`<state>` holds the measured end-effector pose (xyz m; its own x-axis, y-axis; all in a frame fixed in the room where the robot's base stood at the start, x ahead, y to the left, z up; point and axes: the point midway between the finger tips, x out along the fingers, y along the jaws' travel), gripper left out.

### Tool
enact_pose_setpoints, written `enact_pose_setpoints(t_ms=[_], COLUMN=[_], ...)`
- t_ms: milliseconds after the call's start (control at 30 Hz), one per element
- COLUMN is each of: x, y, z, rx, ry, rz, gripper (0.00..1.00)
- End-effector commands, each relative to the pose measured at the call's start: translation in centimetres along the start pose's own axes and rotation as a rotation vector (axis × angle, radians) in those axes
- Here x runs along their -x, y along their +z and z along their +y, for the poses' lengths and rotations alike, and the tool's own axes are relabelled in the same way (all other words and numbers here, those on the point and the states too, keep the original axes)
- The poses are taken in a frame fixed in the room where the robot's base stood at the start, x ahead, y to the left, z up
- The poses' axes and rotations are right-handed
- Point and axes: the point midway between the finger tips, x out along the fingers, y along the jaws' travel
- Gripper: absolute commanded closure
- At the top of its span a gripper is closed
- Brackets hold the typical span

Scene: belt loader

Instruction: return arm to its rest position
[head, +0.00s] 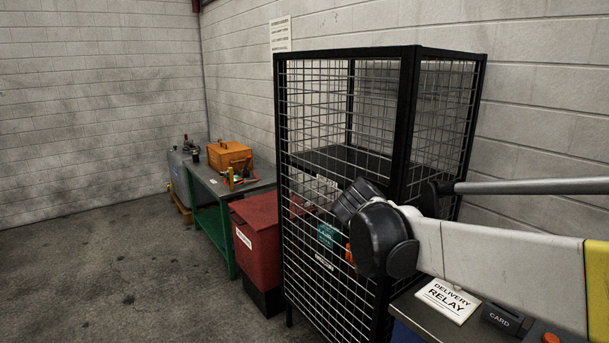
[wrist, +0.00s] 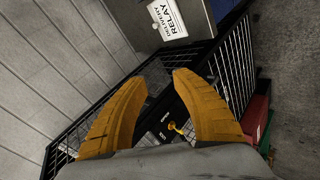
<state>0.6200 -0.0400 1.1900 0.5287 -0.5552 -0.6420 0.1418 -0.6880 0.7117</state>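My gripper (wrist: 169,76) shows in the wrist view as two orange curved fingers with a gap between their tips. It is open, and nothing is held between the fingers. Dark surfaces of the cage and a small yellow item (wrist: 178,128) show through the gap, beyond the fingers. In the head view my arm (head: 480,262) reaches in from the right, and its black joint (head: 385,240) overlaps the front of the black mesh cage (head: 408,130). The gripper is mostly hidden there behind the joint; a small orange patch beside it may be a finger.
A counter with a "DELIVERY RELAY" sign (head: 448,299) lies below my arm; the sign also shows in the wrist view (wrist: 168,18). A red bin (head: 256,232) and a green-legged bench (head: 222,190) with an orange box (head: 229,155) stand left of the cage. The left floor is clear.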

Motion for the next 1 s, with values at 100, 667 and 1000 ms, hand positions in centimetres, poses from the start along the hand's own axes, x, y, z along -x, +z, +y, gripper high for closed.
enact_pose_setpoints(t_ms=[100,667,1000], x=[2.5,9.9,10.1], y=[6.0,22.1,22.4], z=[-1.1,-12.3,-12.8], rx=[-0.101,-0.543,-0.560], ry=[-0.135,-0.576,-0.591], rz=[0.012,0.107,0.111], gripper=[0.68,0.68,0.68])
